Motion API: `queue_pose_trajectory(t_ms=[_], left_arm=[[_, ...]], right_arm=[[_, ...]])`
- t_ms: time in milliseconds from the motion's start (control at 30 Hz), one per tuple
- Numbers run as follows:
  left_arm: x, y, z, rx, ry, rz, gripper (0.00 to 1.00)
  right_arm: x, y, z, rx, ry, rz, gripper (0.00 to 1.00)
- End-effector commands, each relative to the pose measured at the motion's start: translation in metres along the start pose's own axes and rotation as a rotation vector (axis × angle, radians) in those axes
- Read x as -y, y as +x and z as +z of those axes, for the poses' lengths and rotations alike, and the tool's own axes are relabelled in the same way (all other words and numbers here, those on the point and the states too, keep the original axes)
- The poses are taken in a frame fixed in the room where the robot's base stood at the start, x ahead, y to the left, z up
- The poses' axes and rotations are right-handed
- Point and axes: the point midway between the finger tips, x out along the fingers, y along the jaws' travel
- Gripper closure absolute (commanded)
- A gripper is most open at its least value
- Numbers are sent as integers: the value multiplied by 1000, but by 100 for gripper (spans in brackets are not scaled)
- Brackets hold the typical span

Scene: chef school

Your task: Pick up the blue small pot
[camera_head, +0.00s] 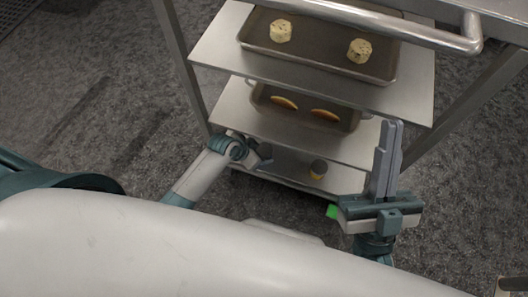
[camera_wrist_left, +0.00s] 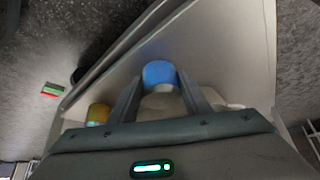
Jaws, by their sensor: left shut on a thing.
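The blue small pot (camera_wrist_left: 160,73) shows in the left wrist view between the two fingertips of my left gripper, over a grey metal shelf. My left gripper (camera_head: 262,160) reaches in at the lowest shelf of the trolley in the head view and is shut on the pot. The pot itself is hidden in the head view. My right gripper (camera_head: 390,127) points up in front of the trolley's right side, with nothing seen in it. Its fingers overlap from this angle, so I cannot tell its opening.
A small grey and yellow container (camera_head: 318,170) stands on the bottom shelf (camera_head: 288,171), right of my left gripper. Trays with pastries (camera_head: 281,31) lie on the shelves above. A metal rail (camera_head: 400,31) and trolley legs frame the space. Carpet on the left is clear.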

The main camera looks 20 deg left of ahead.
Motion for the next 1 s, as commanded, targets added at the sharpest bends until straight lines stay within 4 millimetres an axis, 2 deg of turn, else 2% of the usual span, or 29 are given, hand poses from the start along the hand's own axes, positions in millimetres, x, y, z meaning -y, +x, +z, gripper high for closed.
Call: queue_pose_trajectory(t_ms=[500,667,767,833,1000], left_arm=[[0,-2,-2,-2,0,-1,82],[1,-8,-6,-2,2,-1,82],[1,-16,-11,-2,3,0,82],[0,-20,1,2,1,0,82],[1,-39,30,4,2,0,82]], right_arm=[[0,0,0,2,0,0,100],[1,2,1,24,1,0,100],[7,-5,9,90,13,1,100],[12,-16,18,148,26,-2,100],[21,-24,28,233,44,-2,100]])
